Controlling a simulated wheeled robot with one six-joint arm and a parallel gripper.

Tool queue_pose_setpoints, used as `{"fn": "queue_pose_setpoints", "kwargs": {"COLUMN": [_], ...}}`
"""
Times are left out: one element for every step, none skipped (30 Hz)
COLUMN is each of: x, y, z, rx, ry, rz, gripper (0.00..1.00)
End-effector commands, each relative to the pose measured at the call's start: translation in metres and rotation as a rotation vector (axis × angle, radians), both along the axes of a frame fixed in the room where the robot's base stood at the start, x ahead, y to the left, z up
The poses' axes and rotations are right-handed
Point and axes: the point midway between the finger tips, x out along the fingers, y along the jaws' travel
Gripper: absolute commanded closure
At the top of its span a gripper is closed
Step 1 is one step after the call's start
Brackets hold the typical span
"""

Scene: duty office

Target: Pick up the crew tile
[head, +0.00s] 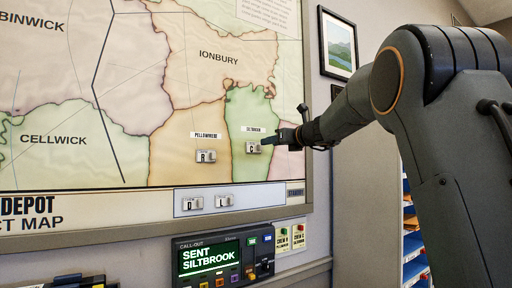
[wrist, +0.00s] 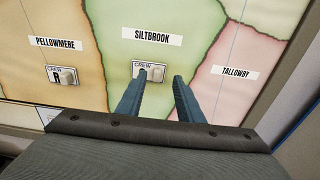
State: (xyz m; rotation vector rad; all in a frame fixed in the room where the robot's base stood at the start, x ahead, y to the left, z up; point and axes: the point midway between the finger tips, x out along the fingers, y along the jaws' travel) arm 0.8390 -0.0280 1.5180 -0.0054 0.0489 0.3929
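A white crew tile marked C (head: 253,147) with a grey knob is on the green Siltbrook area of the wall map. It also shows in the wrist view (wrist: 150,66), where my left finger overlaps it and hides its letter. My gripper (head: 274,141) is in front of the map just right of this tile. In the wrist view my gripper (wrist: 161,74) is open with nothing seen between its fingers; I cannot tell whether a finger touches the tile. A crew tile marked R (head: 206,156) is on Pellowmere; it shows too in the wrist view (wrist: 60,75).
Tiles D (head: 192,203) and L (head: 225,201) sit on a pale strip at the map's lower edge. A call-out unit (head: 222,258) below reads "SENT SILTBROOK". A shelf with trays (head: 413,245) stands right.

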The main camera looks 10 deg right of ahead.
Motion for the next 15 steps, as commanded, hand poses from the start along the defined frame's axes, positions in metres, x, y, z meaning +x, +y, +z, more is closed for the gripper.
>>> {"fn": "queue_pose_setpoints", "kwargs": {"x": [0.004, 0.006, 0.009, 0.012, 0.016, 0.021, 0.024, 0.028, 0.033, 0.036, 0.039, 0.043, 0.045, 0.046, 0.048], "y": [0.003, 0.004, 0.006, 0.007, 0.009, 0.012, 0.015, 0.017, 0.019, 0.02, 0.021, 0.022, 0.023, 0.024, 0.025], "z": [0.001, 0.001, 0.0, -0.001, -0.001, -0.002, -0.002, -0.003, -0.003, -0.003, -0.003, -0.004, -0.004, -0.004, -0.004], "rx": [0.0, 0.0, 0.0, -0.001, -0.002, -0.003, -0.003, -0.002, -0.002, -0.002, -0.003, -0.003, -0.003, -0.003, -0.003], "ry": [0.0, 0.0, 0.001, 0.002, 0.001, 0.002, 0.002, 0.002, 0.001, 0.0, 0.001, 0.001, 0.0, 0.0, 0.0], "rz": [0.001, 0.001, 0.001, 0.0, 0.001, 0.001, 0.002, 0.002, 0.001, 0.0, 0.0, -0.001, -0.001, -0.001, -0.001], "gripper": [0.66, 0.66, 0.66, 0.66, 0.66, 0.66, 0.66, 0.66, 0.66, 0.66, 0.66, 0.66, 0.66, 0.66, 0.66]}}
